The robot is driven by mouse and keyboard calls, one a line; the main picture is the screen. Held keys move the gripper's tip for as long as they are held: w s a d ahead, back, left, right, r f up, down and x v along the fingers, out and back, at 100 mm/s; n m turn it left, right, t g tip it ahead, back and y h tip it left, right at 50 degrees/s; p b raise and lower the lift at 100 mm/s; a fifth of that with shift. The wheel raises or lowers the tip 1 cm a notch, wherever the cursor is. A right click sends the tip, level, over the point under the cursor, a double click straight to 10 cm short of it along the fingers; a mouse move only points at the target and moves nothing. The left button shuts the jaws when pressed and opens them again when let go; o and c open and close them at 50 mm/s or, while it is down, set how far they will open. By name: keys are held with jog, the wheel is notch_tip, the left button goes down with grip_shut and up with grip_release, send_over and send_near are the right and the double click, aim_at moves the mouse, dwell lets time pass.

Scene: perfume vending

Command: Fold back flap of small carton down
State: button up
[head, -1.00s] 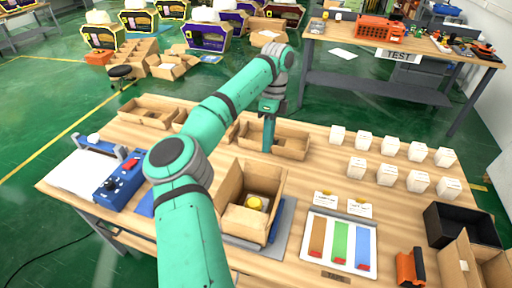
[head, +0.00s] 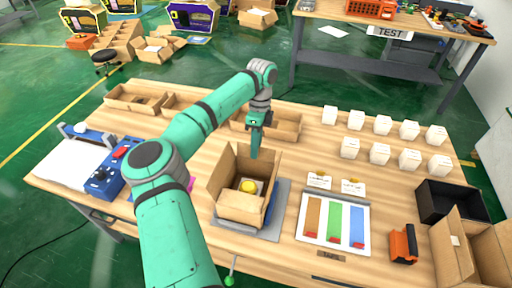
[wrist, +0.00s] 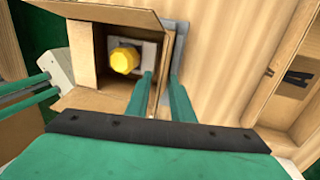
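The small carton (head: 230,206) stands open on a grey plate (head: 272,222) near the middle of the table, with flaps standing or spread around its opening. Inside sits a pale insert with a yellow round-topped item (head: 248,186); it also shows in the wrist view (wrist: 125,60). My gripper (head: 254,155) points down at the carton's back edge. In the wrist view my gripper's two fingers (wrist: 161,76) have a narrow gap between them, with carton cardboard (wrist: 163,58) showing there. Whether they touch it is unclear.
Open cartons (head: 284,124) lie behind. A blue device (head: 105,182) stands at left. A tray with coloured strips (head: 333,220), several white boxes (head: 350,147), a black bin (head: 450,201) and an orange tool (head: 403,245) are at right. Bare wood lies between them.

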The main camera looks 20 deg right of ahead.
jog(key=shift+f, duration=0.1)
grip_shut()
jog(key=shift+s, duration=0.15)
jog(key=t+h, duration=0.1)
jog(key=s+a+t+h, duration=0.1)
jog(key=t, duration=0.1)
jog(key=shift+s+t, duration=0.25)
jog(key=shift+t, duration=0.05)
jog(key=shift+s+a+f+t+h, duration=0.35)
jog(key=shift+s+t+h, duration=0.15)
jog(key=shift+t+h, duration=0.75)
jog(key=shift+s+a+f+t+h, duration=0.45)
jog(key=shift+t+h, duration=0.45)
jog(key=shift+t, duration=0.8)
jog(key=shift+s+a+f+t+h, duration=0.3)
jog(key=shift+s+t+h, duration=0.2)
jog(key=shift+t+h, duration=0.75)
jog(key=shift+f+t, duration=0.1)
jog(key=shift+t, duration=0.2)
